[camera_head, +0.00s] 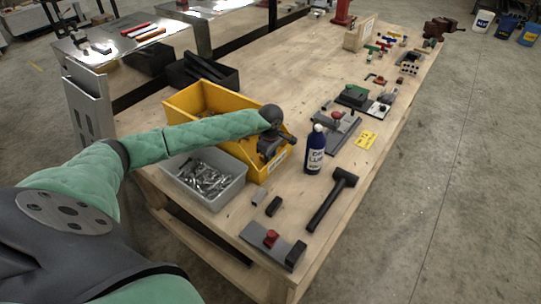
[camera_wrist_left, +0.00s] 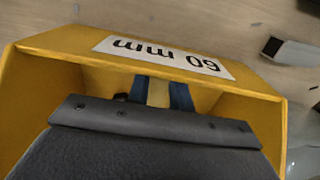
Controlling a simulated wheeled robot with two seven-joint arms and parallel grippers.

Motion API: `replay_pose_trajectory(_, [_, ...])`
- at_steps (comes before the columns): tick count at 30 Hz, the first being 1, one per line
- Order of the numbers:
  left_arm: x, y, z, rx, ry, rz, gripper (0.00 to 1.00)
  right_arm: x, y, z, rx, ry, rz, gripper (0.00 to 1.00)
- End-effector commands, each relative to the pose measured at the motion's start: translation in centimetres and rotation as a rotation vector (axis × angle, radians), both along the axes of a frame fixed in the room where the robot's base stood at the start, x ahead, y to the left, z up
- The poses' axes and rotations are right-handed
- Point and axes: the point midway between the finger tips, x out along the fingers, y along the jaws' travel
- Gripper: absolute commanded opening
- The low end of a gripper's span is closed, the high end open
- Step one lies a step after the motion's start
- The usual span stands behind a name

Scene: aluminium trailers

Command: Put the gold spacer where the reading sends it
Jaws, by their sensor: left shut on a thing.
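A gold spacer (camera_wrist_left: 158,93) shows as a small pale-gold piece between the two blue fingers of my left gripper (camera_wrist_left: 160,96) in the left wrist view. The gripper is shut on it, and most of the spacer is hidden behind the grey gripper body. In the head view my left gripper (camera_head: 270,152) is at the front end of the yellow bin (camera_head: 212,126). No reading is legible in the head view. My right gripper is out of view.
A grey bin of metal parts (camera_head: 205,180) stands beside the yellow bin. A blue bottle (camera_head: 315,155), a black mallet (camera_head: 331,198) and a plate with a red knob (camera_head: 271,240) are to the right. A fixture (camera_head: 337,128) and yellow card (camera_head: 366,139) lie farther back.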

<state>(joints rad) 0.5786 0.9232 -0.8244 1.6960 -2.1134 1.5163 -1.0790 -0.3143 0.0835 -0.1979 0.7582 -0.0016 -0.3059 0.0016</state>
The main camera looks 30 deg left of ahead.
Motion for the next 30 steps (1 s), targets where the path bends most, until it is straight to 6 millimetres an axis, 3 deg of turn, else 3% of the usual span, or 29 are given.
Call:
replay_pose_trajectory(14, [0.0,0.0,-0.3,0.000,0.000,0.000,0.00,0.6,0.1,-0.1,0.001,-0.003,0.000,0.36])
replay_pose_trajectory(15, [0.0,0.0,-0.2,0.000,0.000,0.000,0.28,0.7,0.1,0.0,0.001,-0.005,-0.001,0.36])
replay_pose_trajectory(18, [0.0,0.0,-0.2,0.000,0.000,0.000,0.43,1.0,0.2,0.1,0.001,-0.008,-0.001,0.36])
replay_pose_trajectory(30, [0.0,0.0,0.1,0.000,0.000,0.000,0.43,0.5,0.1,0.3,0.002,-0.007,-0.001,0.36])
